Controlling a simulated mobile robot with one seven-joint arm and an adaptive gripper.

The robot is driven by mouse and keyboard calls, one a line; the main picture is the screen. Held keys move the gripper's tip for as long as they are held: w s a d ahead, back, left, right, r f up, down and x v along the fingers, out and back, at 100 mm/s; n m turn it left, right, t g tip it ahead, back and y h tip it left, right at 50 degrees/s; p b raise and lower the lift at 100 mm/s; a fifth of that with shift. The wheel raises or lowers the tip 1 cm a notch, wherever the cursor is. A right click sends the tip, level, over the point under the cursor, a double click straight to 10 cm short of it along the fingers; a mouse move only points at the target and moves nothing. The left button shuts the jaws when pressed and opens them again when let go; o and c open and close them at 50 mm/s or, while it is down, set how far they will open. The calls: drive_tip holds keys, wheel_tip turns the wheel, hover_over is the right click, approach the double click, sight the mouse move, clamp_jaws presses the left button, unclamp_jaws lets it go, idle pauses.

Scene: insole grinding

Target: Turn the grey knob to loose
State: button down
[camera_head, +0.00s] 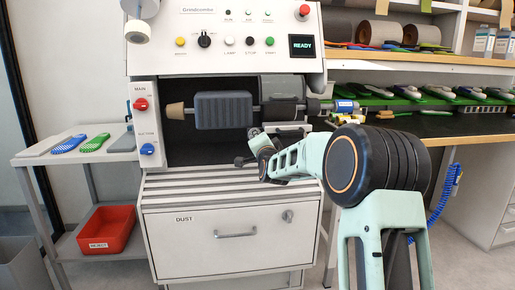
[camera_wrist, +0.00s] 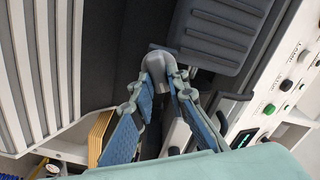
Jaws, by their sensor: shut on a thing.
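The grey knob (camera_wrist: 158,65) shows in the wrist view as a rounded grey piece between my fingertips, just below the dark grey ribbed block. My gripper (camera_wrist: 160,82) is shut on it, with a blue-padded finger on each side. The fingers partly cover the knob and its mount. In the head view my arm reaches in from the right to the grinding machine (camera_head: 168,62), and the wrist is under the rollers. The knob cannot be made out clearly there. Its turn position cannot be read in either view.
The ribbed grey block (camera_head: 223,110) and a dark roller sit close above my wrist. The dust drawer (camera_head: 228,238) is below. A side table (camera_head: 75,157) with insoles stands at left, over a red bin (camera_head: 106,230). Shelves with insoles and rolls are at right.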

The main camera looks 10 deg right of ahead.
drive_tip(key=shift+f+m+b, duration=0.1)
drive_tip(key=shift+m+b, duration=2.65)
drive_tip(key=shift+m, duration=0.15)
drive_tip(key=c, duration=1.9)
unclamp_jaws()
drive_tip(key=s, duration=1.2)
